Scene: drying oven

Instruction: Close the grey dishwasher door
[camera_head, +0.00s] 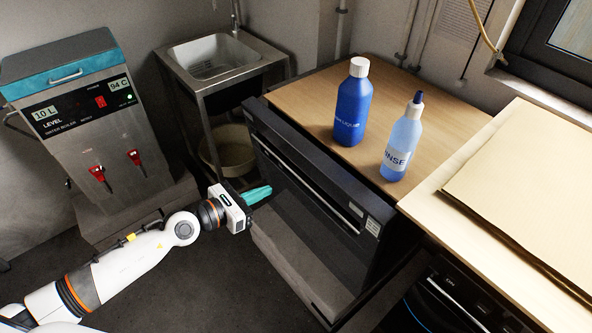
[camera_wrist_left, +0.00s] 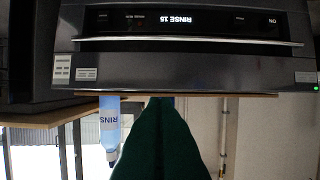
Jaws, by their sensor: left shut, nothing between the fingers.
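The grey dishwasher door (camera_head: 310,200) stands upright, or close to it, under the front of the wooden worktop in the head view. I cannot tell whether a small gap is left at its top edge. In the left wrist view the door's control panel (camera_wrist_left: 190,70) appears upside down, with a lit display and a long bar handle. My left gripper (camera_head: 264,192) has teal fingers, shut and empty, in front of the door's left part. I cannot tell whether they touch it. The fingers (camera_wrist_left: 160,140) also show in the left wrist view. My right gripper is out of view.
A dark blue bottle (camera_head: 352,103) and a light blue rinse bottle (camera_head: 402,143) stand on the worktop (camera_head: 315,112). A water boiler (camera_head: 85,120) and a sink (camera_head: 212,60) are to the left. Another dark appliance (camera_head: 455,295) is at lower right.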

